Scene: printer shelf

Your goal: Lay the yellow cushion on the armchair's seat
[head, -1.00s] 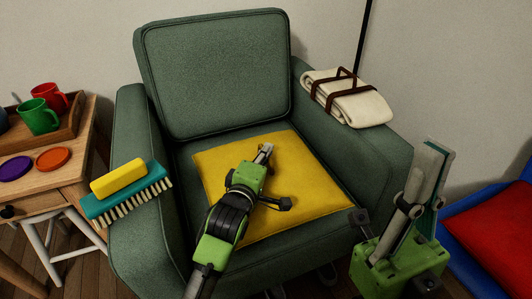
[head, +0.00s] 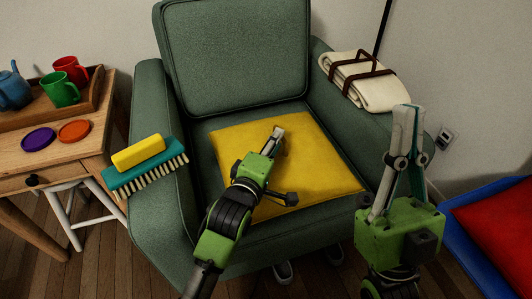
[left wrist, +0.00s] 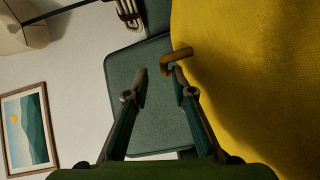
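The yellow cushion (head: 318,160) lies on the seat of the green armchair (head: 232,60), in front of the backrest. It also fills the right of the left wrist view (left wrist: 260,60). My left gripper (head: 279,131) is over the cushion's middle. In the left wrist view its fingers (left wrist: 160,74) are apart, with no cushion fabric between them. A small brownish-yellow loop (left wrist: 176,55) shows at the right fingertip; whether it touches the finger is unclear. My right gripper (head: 407,106) points up to the right of the armchair, holding nothing visible; its finger gap is hard to judge.
A yellow-and-teal brush (head: 145,170) lies on the left armrest, a strapped cream blanket (head: 365,82) on the right one. A wooden table (head: 70,165) with mugs and coasters stands at left. A blue bin (head: 460,228) with a red item is at lower right.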

